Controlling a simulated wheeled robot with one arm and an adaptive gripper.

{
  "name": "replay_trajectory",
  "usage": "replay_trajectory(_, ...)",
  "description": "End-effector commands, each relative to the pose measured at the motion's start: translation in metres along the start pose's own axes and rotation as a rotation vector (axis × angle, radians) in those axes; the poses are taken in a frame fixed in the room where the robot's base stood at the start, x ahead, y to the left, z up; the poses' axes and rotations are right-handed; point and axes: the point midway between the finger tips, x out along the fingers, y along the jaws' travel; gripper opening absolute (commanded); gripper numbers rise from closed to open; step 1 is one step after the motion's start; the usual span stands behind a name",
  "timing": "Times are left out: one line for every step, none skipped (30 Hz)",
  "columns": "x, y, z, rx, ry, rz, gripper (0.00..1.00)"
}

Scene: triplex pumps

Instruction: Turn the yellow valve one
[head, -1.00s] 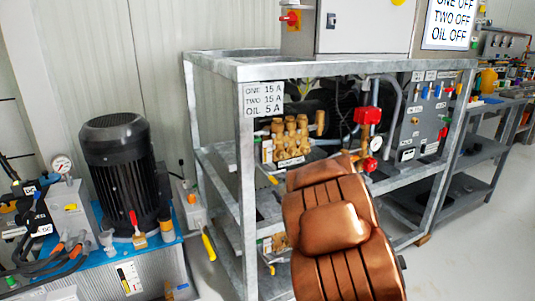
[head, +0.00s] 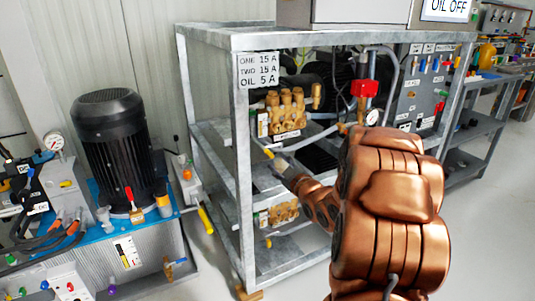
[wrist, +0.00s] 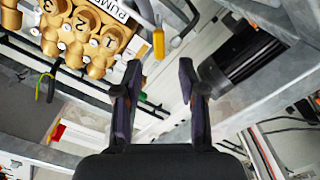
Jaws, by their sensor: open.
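A yellow valve handle (head: 268,153) shows at the lower left of the upper brass pump (head: 285,108) in the head view. In the wrist view, a yellow handle (wrist: 158,43) hangs just beyond the fingertips, roughly midway between them. My gripper (wrist: 158,78) is open, with its two dark fingers apart and nothing between them. In the head view my gripper (head: 284,167) is small and partly hidden by my wrist, close to the yellow handle. The brass pump (wrist: 85,35) is at the upper left of the wrist view, with numbers on its caps.
A galvanized frame post (head: 243,180) stands left of the pump, with shelves behind it. A second brass pump (head: 283,213) sits lower down. Another yellow handle (head: 206,220) sticks out outside the post. A black motor (head: 120,150) stands at left. The floor at right is clear.

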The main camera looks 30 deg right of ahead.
Motion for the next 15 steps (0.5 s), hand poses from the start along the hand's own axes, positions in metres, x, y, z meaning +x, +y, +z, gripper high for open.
replay_trajectory(0.0,0.0,0.0,0.002,0.002,0.001,0.41)
replay_trajectory(-0.001,0.0,-0.001,-0.001,0.004,0.001,0.41)
replay_trajectory(-0.001,0.001,-0.001,-0.001,0.006,0.002,0.41)
replay_trajectory(-0.001,0.001,-0.002,-0.003,0.008,0.001,0.41)
replay_trajectory(-0.001,0.001,-0.002,-0.005,0.009,0.0,0.41)
replay_trajectory(-0.001,0.001,-0.003,-0.006,0.01,0.0,0.41)
replay_trajectory(-0.001,0.001,-0.003,-0.006,0.011,0.0,0.41)
replay_trajectory(0.0,0.001,-0.003,-0.007,0.012,0.0,0.41)
replay_trajectory(0.001,0.001,-0.003,-0.007,0.012,0.0,0.41)
replay_trajectory(0.003,0.001,-0.003,-0.008,0.013,-0.001,0.41)
replay_trajectory(0.005,0.001,-0.003,-0.008,0.013,-0.001,0.41)
replay_trajectory(0.008,0.001,-0.003,-0.009,0.013,-0.001,0.41)
replay_trajectory(0.011,0.0,-0.003,-0.01,0.013,-0.002,0.41)
replay_trajectory(0.014,0.0,-0.003,-0.01,0.013,-0.002,0.41)
replay_trajectory(0.019,0.0,-0.003,-0.01,0.013,-0.003,0.41)
